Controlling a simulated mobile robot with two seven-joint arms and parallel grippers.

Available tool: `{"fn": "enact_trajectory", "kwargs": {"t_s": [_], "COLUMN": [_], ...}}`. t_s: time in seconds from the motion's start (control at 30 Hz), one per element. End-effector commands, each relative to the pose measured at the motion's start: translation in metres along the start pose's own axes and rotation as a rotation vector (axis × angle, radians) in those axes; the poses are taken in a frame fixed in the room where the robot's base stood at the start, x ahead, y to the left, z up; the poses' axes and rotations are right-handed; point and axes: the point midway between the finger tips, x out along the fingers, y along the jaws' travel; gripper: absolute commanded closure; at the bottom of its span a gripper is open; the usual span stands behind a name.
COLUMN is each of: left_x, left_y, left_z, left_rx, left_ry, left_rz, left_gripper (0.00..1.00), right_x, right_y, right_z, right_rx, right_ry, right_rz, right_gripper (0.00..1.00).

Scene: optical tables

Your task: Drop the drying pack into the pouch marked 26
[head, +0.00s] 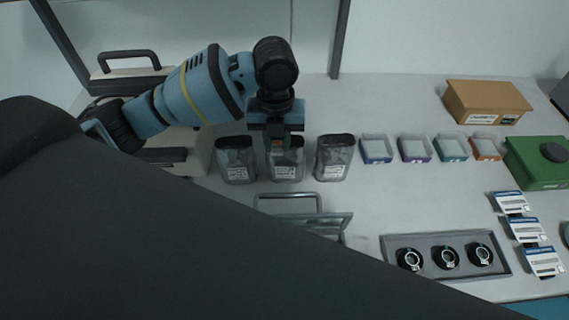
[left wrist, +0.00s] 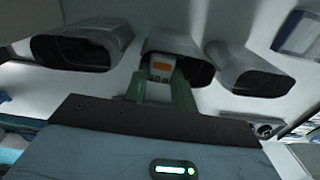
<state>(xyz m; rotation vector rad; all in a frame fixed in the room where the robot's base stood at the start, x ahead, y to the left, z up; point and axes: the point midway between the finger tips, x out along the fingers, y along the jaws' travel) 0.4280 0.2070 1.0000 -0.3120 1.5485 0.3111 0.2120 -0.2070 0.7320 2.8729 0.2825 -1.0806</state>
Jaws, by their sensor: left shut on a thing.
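Three dark, open-topped pouches stand in a row on the table: a left pouch (head: 236,160), a middle pouch (head: 287,168) and a right pouch (head: 334,158). Each has a white label, but the numbers are too small to read. My left gripper (head: 279,140) points down at the middle pouch. In the left wrist view its green fingers (left wrist: 158,88) are shut on the drying pack (left wrist: 161,68), a small white piece with an orange patch. The pack is at the mouth of the middle pouch (left wrist: 202,72); how deep it sits I cannot tell. My right gripper is not in view.
Small open bins (head: 414,150) stand right of the pouches. A metal-handled frame (head: 290,196) is just in front of them. A grey tray (head: 428,271) with three round parts, a cardboard box (head: 487,101) and a green box (head: 540,166) stand further right.

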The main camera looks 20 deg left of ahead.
Motion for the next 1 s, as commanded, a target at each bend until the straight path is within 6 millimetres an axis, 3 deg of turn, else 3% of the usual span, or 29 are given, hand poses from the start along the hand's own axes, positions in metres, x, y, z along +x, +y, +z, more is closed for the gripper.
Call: {"fn": "enact_trajectory", "kwargs": {"t_s": [0.47,0.5,0.7,1.0], "left_x": [0.0122,0.0121,0.0120,0.0098], "left_y": [0.0002,0.0002,0.0002,0.0000], "left_z": [0.0002,0.0002,0.0002,0.0003], "left_rx": [-0.001,-0.001,-0.001,0.000], "left_ry": [-0.001,-0.001,-0.001,-0.001], "left_rz": [0.000,0.000,0.000,0.000], "left_gripper": [0.95,0.73,0.48,0.48], "right_x": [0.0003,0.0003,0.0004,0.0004], "right_y": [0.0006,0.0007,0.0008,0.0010], "right_z": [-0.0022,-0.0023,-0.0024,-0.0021], "right_rx": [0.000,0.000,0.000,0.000], "right_ry": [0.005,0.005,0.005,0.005], "right_rz": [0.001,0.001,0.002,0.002], "right_gripper": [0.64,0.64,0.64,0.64]}}
